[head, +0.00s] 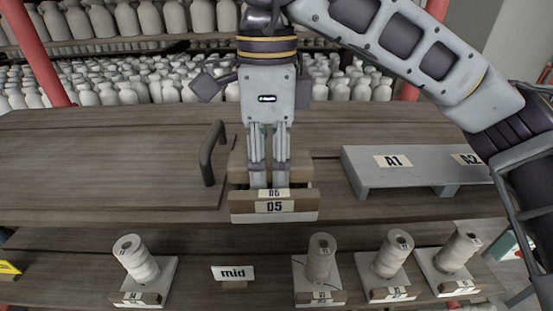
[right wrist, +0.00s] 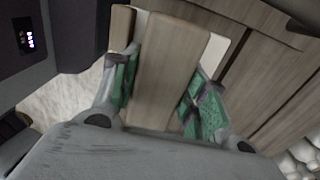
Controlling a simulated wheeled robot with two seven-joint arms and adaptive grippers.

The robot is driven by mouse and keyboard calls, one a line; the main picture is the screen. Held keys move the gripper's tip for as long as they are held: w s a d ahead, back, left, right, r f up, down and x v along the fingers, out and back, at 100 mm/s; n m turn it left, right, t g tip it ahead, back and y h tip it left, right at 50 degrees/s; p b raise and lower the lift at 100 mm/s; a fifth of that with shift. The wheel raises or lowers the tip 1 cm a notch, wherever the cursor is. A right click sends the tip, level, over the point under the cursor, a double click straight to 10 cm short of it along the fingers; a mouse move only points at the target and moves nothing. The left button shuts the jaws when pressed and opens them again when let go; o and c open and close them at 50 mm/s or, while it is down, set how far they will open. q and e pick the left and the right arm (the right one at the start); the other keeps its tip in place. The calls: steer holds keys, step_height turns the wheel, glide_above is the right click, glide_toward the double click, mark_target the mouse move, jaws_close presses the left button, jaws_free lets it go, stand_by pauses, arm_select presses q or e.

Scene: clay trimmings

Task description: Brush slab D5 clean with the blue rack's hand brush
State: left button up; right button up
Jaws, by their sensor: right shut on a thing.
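My right gripper (head: 268,185) points straight down at the middle of the table, just behind the label D5 (head: 274,207). That label is on the front of a low wooden piece (head: 238,210); a second label, probably D6, shows just above it. In the right wrist view, the green finger pads (right wrist: 160,95) are closed on both sides of a plain wooden block (right wrist: 170,60). White surface shows beside the block. The block's underside is hidden, and I cannot tell if it is the hand brush. No blue rack shows. My left gripper is out of view.
A dark upright handle (head: 212,153) stands close left of the gripper. A grey raised shelf (head: 420,180) labelled A1 and A2 is at right. Several thread-like spools on plates and a "mid" sign (head: 234,273) line the lower front ledge. Bottles fill the back shelves. The tabletop's left is clear.

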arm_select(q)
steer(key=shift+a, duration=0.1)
arm_select(e)
steer(key=shift+r, duration=0.1)
steer(key=shift+r+p, duration=0.65)
steer(key=shift+r, duration=0.3)
steer(key=shift+r+p, duration=1.05)
steer(key=shift+r, duration=0.5)
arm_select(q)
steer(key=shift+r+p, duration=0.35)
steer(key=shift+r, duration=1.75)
arm_select(e)
steer(key=shift+r, duration=0.45)
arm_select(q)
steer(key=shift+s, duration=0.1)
arm_select(e)
steer(key=shift+r, duration=0.1)
steer(key=shift+r+p, duration=1.25)
steer(key=shift+r, duration=0.2)
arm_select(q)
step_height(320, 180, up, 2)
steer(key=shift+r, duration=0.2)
